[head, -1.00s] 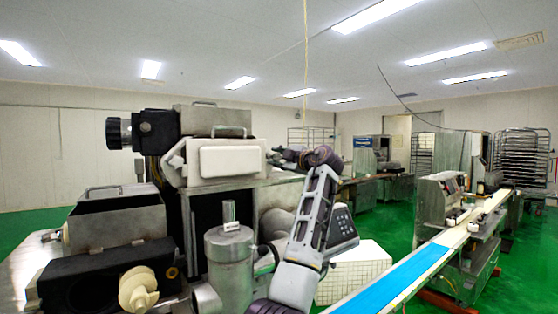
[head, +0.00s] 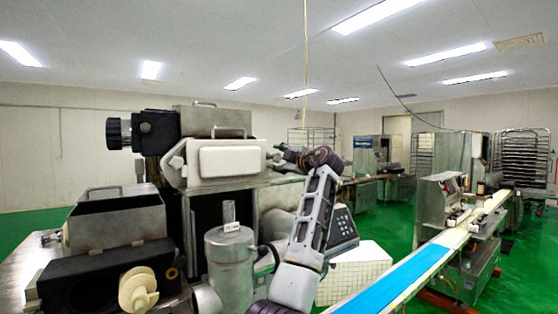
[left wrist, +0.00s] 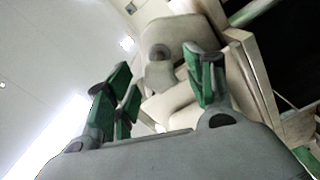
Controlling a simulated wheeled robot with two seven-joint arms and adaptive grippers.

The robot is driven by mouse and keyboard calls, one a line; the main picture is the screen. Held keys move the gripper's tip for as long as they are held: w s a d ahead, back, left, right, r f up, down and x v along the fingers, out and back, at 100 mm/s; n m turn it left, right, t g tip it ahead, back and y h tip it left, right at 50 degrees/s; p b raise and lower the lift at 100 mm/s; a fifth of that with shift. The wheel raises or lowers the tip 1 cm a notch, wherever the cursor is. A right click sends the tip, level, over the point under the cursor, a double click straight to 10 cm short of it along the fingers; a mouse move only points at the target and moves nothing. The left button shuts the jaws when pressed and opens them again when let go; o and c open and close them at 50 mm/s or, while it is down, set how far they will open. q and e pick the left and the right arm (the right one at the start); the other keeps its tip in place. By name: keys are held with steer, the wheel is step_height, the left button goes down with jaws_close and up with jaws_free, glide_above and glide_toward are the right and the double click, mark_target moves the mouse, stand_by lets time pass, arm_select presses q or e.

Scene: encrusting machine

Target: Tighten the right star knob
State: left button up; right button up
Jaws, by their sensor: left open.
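The machine's white front cover (head: 228,160) stands left of centre in the head view. My left gripper (head: 280,157) is at the cover's right edge, small and dark, so contact cannot be judged there. In the left wrist view the open left gripper (left wrist: 158,66) has its green-padded fingers spread on both sides of a grey, rounded knob (left wrist: 158,72), which looks like the right star knob. The cover's pale surface (left wrist: 185,35) lies behind it. I cannot tell whether the pads touch the knob. My right gripper is not in view.
A steel cylinder (head: 228,258) stands below the cover, near my left arm. A control panel with keys (head: 342,226) is right of it. A cream star-shaped knob (head: 137,290) is at lower left. A conveyor with a blue belt (head: 405,280) runs along the right.

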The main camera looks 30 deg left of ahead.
arm_select(q)
steer(key=v, duration=1.1)
steer(key=shift+s+d, duration=0.15)
steer(key=shift+d, duration=0.2)
steer(key=shift+f, duration=0.1)
